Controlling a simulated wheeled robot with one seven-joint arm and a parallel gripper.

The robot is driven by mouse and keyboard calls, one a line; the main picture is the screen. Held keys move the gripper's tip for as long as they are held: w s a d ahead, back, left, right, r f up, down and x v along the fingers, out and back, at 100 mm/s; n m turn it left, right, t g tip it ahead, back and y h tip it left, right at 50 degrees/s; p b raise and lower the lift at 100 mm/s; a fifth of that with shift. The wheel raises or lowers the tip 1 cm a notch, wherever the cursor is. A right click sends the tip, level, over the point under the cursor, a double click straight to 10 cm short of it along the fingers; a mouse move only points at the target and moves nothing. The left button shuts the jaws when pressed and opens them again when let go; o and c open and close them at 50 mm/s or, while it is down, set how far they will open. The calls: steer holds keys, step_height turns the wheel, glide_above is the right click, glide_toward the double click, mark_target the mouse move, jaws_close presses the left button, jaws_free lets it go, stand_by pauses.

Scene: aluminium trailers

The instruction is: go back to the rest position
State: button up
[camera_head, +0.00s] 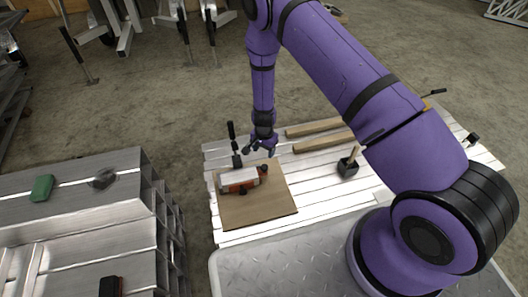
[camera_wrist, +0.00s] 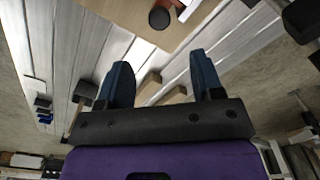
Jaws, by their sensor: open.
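My purple arm reaches over a white slatted table, and my gripper (camera_head: 262,147) hangs above it near the far edge of a brown board. In the wrist view my gripper (camera_wrist: 162,82) shows two blue fingers spread apart with nothing held between them. A red and white object with dark round parts (camera_head: 240,180) lies on the brown board (camera_head: 262,212), just in front of and left of my gripper. Part of the board also shows at the top of the wrist view (camera_wrist: 130,12).
Wooden bars (camera_head: 315,127) lie right of my gripper. A black block with a handle (camera_head: 348,167) stands on the table (camera_head: 310,185). A dark tool (camera_head: 233,143) lies left of my gripper. A metal stack (camera_head: 80,215) with a green block (camera_head: 42,187) stands at left.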

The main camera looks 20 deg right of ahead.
steer(key=shift+r, duration=0.1)
stand_by(0.3)
step_height(320, 180, up, 32)
steer(key=d+n+t+y, duration=0.2)
steer(key=n, duration=0.1)
steer(key=s+d+r+n, duration=0.15)
steer(key=s+r, duration=0.25)
steer(key=r, duration=0.4)
steer(key=s+d+r+n, duration=0.15)
steer(key=s+r, duration=0.25)
steer(key=r, duration=0.4)
steer(key=s+d+r+n+t, duration=0.1)
steer(key=s+r, duration=0.3)
steer(key=s, duration=0.4)
steer(key=s+d+r+n+t+h, duration=0.1)
steer(key=s+d+r, duration=0.2)
steer(key=s, duration=0.5)
steer(key=s+d+r+n+t+h, duration=0.1)
steer(key=s+r, duration=0.3)
steer(key=s, duration=0.5)
steer(key=shift+d+r, duration=0.4)
steer(key=shift+d, duration=0.5)
